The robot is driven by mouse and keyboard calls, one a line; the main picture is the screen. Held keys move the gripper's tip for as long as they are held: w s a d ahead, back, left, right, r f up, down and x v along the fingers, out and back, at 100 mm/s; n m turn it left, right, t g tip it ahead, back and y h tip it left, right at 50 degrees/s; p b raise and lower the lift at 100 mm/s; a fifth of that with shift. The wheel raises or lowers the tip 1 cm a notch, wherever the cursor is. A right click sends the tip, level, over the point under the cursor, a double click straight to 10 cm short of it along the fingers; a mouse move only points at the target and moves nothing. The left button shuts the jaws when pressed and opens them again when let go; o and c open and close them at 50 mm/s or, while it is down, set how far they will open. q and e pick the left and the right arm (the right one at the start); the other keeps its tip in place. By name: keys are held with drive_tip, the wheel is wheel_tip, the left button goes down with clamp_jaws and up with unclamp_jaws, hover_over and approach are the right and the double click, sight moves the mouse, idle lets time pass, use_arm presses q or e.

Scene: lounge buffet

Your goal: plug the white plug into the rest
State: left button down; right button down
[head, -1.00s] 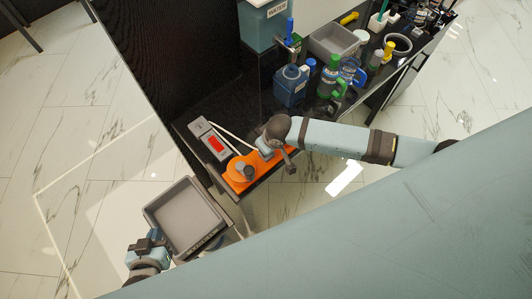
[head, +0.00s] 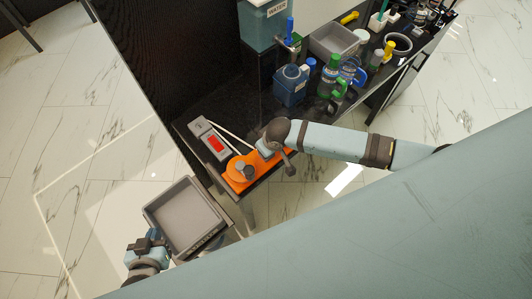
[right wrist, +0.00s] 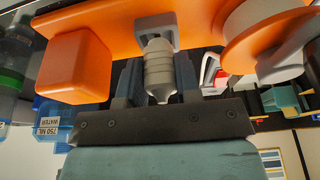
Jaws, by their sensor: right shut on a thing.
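The pale grey-white plug (right wrist: 158,68) is ribbed and sits between the two dark fingers of my right gripper (right wrist: 157,80), which is shut on it. Its far end meets a grey forked rest (right wrist: 157,28) on an orange base (right wrist: 100,18); I cannot tell how far it is seated. In the head view my right gripper (head: 264,148) hangs over the orange base (head: 268,163), and the plug is hidden there. My left gripper (head: 150,240) is at the lower left beside a grey tray (head: 205,250); its fingers are unclear.
A grey box with a red panel (head: 201,128) and a pale rod (head: 232,136) lie left of the orange base. A blue jug (head: 291,88), a green bottle (head: 331,80) and a grey bin (head: 334,40) stand farther back on the dark counter.

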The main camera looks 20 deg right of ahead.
drive_tip(key=shift+f, duration=0.3)
idle(0.4)
drive_tip(key=c, duration=0.7)
unclamp_jaws()
drive_tip(key=shift+c, duration=1.6)
drive_tip(key=shift+r, duration=3.45)
